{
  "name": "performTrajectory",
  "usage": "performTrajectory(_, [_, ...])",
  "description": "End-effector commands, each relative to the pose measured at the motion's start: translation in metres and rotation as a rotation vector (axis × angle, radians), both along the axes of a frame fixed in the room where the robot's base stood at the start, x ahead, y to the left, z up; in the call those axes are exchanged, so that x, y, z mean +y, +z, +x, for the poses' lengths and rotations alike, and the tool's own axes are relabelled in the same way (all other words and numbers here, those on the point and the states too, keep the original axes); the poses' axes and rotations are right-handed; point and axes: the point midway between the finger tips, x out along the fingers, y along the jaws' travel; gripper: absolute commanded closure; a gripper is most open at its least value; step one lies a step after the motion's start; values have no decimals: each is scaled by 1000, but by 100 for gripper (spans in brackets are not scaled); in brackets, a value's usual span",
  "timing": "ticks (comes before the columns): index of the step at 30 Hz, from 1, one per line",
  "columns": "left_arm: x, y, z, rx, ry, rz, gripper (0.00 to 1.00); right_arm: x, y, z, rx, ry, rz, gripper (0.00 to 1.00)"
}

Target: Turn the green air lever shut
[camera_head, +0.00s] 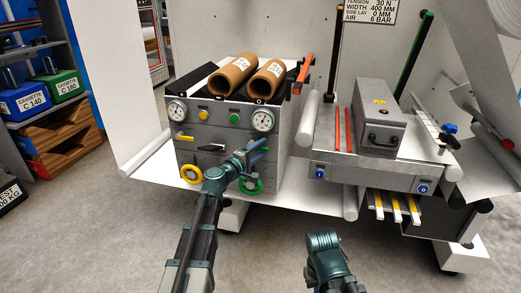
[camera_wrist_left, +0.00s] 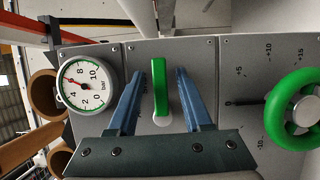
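The green air lever (camera_wrist_left: 161,85) shows in the left wrist view on a grey panel, its long side upright in that picture, with a pale end at the bottom. My left gripper (camera_wrist_left: 159,74) is open, with one blue finger on each side of the lever and a gap to both. In the head view my left gripper (camera_head: 258,150) is at the front of the grey console (camera_head: 215,130), below the right-hand gauge, and hides the lever there. Of my right arm only a dark teal part shows at the bottom; no fingers of its gripper are visible.
A pressure gauge (camera_wrist_left: 84,84) and a green handwheel (camera_wrist_left: 297,108) flank the lever in the wrist view. A yellow lever (camera_head: 185,138), a black lever (camera_head: 210,148) and a yellow handwheel (camera_head: 191,173) are further left on the console. Cardboard rolls (camera_head: 232,77) lie on top.

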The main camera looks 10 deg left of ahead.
Motion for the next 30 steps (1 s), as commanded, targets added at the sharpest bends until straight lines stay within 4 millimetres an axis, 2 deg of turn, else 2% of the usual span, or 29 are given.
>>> performTrajectory(7, [0, 0, 0, 0, 0, 1, 50, 0, 0, 0, 0, 0, 0, 100])
performTrajectory(11, [3, 0, -9, -1, 1, 2, 50, 0, 0, 0, 0, 0, 0, 100])
performTrajectory(24, [40, -1, -91, 0, 3, 1, 50, 0, -1, 0, 0, 0, 0, 100])
performTrajectory(30, [52, -1, -116, 0, 2, 1, 50, 0, -1, 0, 0, 0, 0, 100])
